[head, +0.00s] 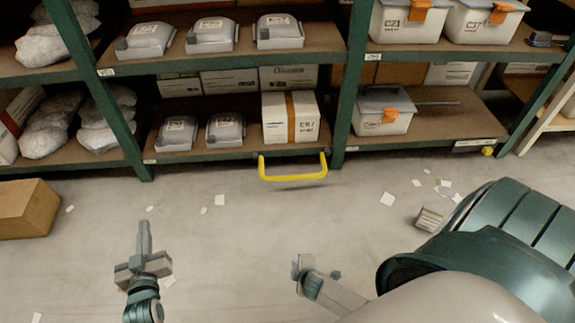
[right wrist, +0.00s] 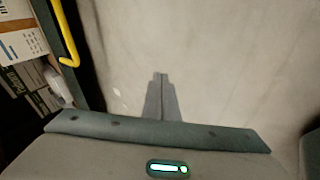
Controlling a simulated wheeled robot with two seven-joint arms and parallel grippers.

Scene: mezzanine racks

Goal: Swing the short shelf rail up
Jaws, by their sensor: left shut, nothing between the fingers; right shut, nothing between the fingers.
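The short shelf rail is a yellow U-shaped bar (head: 292,178) on the front edge of the lower shelf, in the middle bay. Its two ends meet the shelf edge and its crossbar hangs lower, out in front. Part of it shows at the upper left of the right wrist view (right wrist: 68,40). My left gripper (head: 144,226) is shut and empty, over the floor to the left of the rail. My right gripper (head: 298,262) is shut and empty, below the rail in the head view and apart from it. Its closed fingers show in the right wrist view (right wrist: 160,82).
A white box with a brown band (head: 291,118) stands on the lower shelf behind the rail. Green uprights (head: 345,110) flank the bay. A cardboard box (head: 27,208) sits on the floor at left. Paper scraps lie about; the floor before the rail is otherwise open.

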